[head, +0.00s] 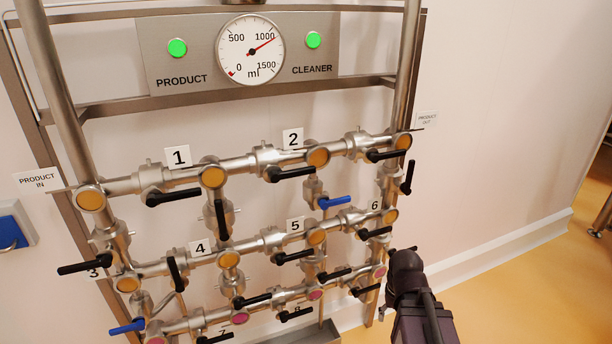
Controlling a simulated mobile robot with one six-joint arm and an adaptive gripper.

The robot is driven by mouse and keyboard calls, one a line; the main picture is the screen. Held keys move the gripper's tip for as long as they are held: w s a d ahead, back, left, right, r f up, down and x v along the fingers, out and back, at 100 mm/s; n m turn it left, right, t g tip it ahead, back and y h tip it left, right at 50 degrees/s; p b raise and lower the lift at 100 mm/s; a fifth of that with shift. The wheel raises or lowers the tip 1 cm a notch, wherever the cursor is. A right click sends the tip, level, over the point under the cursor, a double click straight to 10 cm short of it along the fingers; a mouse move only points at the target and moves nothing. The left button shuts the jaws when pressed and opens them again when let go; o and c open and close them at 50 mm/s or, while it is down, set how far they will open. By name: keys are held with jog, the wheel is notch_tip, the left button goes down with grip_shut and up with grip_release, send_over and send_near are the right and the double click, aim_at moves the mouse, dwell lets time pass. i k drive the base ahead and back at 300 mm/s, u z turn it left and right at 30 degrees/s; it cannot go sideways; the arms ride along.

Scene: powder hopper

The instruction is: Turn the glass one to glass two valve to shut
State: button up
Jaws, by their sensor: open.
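A steel pipe rack carries round yellow sight glasses along its top row. The first glass (90,198) is at the left, the second glass (212,175) right of it, then a third (318,156). Between the first two is a valve with a black handle (173,197), below label 1 (178,157). Between the second and third is another black handle (291,174), below label 2 (293,138). Both handles lie roughly along the pipe. I cannot tell which glasses the numbers name. My gripper (402,254) is open at the lower right, apart from both handles; its fingertips are unclear.
Lower rows hold several more valves with black handles. Blue handles (334,202) show at the middle and lower left (128,327). A gauge panel (190,70) with two green lights is above. The floor (530,270) at the right is mostly free.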

aim_at(274, 177)
jog(key=z, duration=0.5)
jog(key=k, duration=1.2)
jog(key=u, duration=0.75)
jog(key=i, duration=0.9)
